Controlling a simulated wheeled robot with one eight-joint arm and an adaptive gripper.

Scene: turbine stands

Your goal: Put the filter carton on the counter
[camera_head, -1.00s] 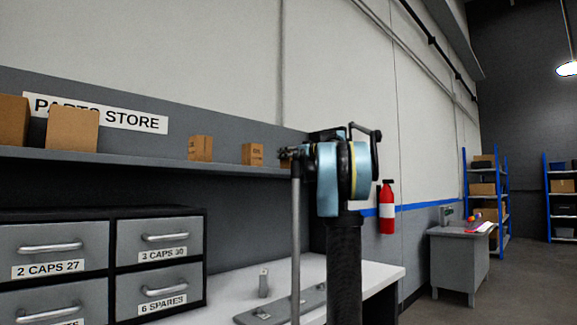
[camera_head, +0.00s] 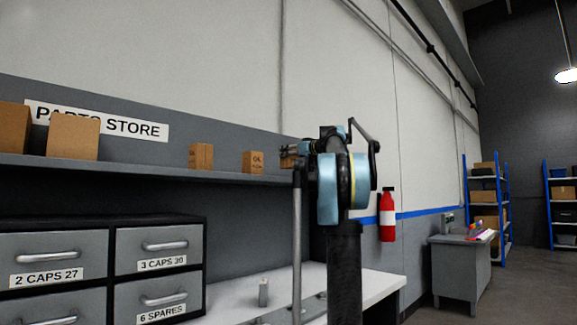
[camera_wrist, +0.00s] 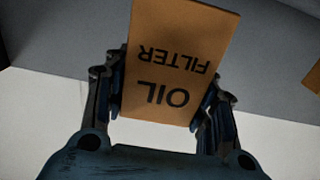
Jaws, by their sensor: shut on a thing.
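The filter carton (camera_wrist: 176,60) is a brown box printed "OIL FILTER", upside down in the wrist view. My gripper (camera_wrist: 160,108) is shut on it, with one finger on each side. In the head view my gripper (camera_head: 297,152) is at the right end of the shelf, partly hidden by my own arm; a bit of brown carton shows there. The white counter (camera_head: 365,288) lies below the shelf, its middle partly hidden by my arm. Pale counter surface also shows at the bottom of the wrist view.
The grey shelf (camera_head: 150,166) carries several brown cartons, including a near one (camera_head: 253,162) left of my gripper. Labelled drawers (camera_head: 60,248) stand at the counter's left. The counter's right end looks clear.

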